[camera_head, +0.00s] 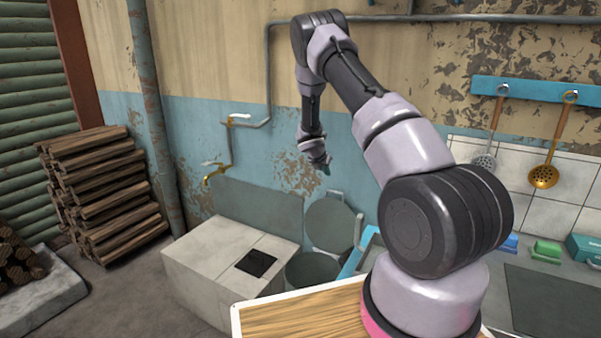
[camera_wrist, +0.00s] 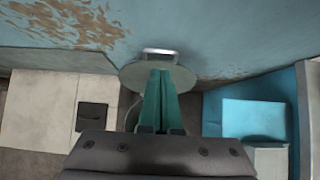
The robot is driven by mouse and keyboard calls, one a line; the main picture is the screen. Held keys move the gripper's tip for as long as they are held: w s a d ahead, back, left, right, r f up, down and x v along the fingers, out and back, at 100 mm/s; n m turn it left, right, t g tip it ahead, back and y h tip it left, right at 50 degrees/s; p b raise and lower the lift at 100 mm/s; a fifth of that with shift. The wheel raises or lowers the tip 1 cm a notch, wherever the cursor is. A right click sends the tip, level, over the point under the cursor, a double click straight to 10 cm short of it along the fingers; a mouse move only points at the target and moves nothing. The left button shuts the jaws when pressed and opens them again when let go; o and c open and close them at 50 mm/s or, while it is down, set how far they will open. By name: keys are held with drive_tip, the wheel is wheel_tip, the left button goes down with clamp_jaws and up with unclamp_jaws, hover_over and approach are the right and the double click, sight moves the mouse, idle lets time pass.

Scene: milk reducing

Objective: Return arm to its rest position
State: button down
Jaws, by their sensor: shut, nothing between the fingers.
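My arm rises from its base at the lower right of the head view, bends at the top and hangs down toward the back wall. My gripper (camera_head: 325,169) is at its lower end, in the air in front of the blue part of the wall. In the wrist view my gripper's teal fingers (camera_wrist: 162,84) lie together, shut with nothing between them. They point toward a round grey lid (camera_wrist: 133,75) with a metal handle and cover part of it. No object is held.
A pale stove block (camera_head: 215,262) with a dark square plate stands below, beside a round pot (camera_head: 311,271) and the upright lid (camera_head: 330,224). A pipe with taps (camera_head: 229,150) runs along the wall. Stacked firewood (camera_head: 105,192) stands left. Ladles (camera_head: 553,150) hang right.

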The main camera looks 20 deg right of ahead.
drive_tip(key=s+a+r+m, duration=0.1)
drive_tip(key=s+r+m, duration=0.4)
drive_tip(key=r, duration=0.4)
drive_tip(key=s+r+m+y, duration=0.1)
drive_tip(key=s+r+m, duration=0.4)
drive_tip(key=r, duration=0.4)
drive_tip(key=s+a+r+m, duration=0.1)
drive_tip(key=s+r+m, duration=0.45)
drive_tip(key=r, duration=0.45)
drive_tip(key=s+a+r+m+y, duration=0.2)
drive_tip(key=s+a+r+m, duration=0.1)
drive_tip(key=s, duration=0.7)
drive_tip(key=s+a+r+m+t+y, duration=0.1)
drive_tip(key=s+a+r+m, duration=0.3)
drive_tip(key=s, duration=0.6)
drive_tip(key=s+a+r+m+y, duration=0.3)
drive_tip(key=s+a+m, duration=0.4)
drive_tip(key=s, duration=0.3)
drive_tip(key=shift+s+r+m+y, duration=0.35)
drive_tip(key=shift+r+m+y, duration=0.1)
drive_tip(key=shift+m, duration=0.4)
drive_tip(key=shift+d, duration=0.1)
